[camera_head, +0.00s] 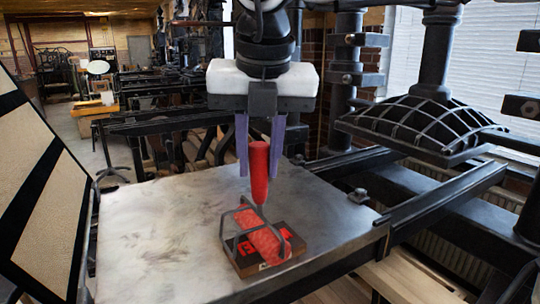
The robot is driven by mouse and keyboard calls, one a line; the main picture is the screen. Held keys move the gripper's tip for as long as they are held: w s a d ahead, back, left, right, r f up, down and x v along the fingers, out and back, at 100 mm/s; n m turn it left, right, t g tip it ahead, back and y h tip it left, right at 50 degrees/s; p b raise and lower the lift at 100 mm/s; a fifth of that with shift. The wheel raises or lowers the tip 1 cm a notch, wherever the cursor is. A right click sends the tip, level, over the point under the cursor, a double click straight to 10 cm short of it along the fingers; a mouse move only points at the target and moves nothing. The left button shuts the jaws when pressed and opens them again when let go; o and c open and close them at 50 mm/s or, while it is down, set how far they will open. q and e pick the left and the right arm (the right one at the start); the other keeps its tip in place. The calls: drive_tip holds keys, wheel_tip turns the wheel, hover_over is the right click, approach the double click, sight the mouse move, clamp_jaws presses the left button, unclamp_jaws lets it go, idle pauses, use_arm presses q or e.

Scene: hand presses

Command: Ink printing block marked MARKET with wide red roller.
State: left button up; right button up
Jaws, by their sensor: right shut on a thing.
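The wide red roller (262,235) has a red upright handle (259,168) and a dark wire frame. My right gripper (259,172) has its two purple fingers on either side of the handle and is shut on it. The roller's red drum lies over a dark printing block (244,262) on the metal table, and looks to be touching its top. My left gripper is not in view.
The metal table (140,245) is mostly bare and smudged left of the block. A black press with a ribbed platen (415,125) and rails (440,200) stands at the right. A dark-framed pale panel (35,190) stands at the left edge.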

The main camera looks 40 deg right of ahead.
drive_tip(key=a, duration=0.2)
drive_tip(key=w+a+p, duration=0.1)
drive_tip(key=a, duration=0.1)
drive_tip(key=shift+a, duration=0.1)
idle(0.4)
drive_tip(key=shift+r, duration=0.15)
wheel_tip(320, 180, up, 5)
drive_tip(key=p, duration=0.4)
idle(1.0)
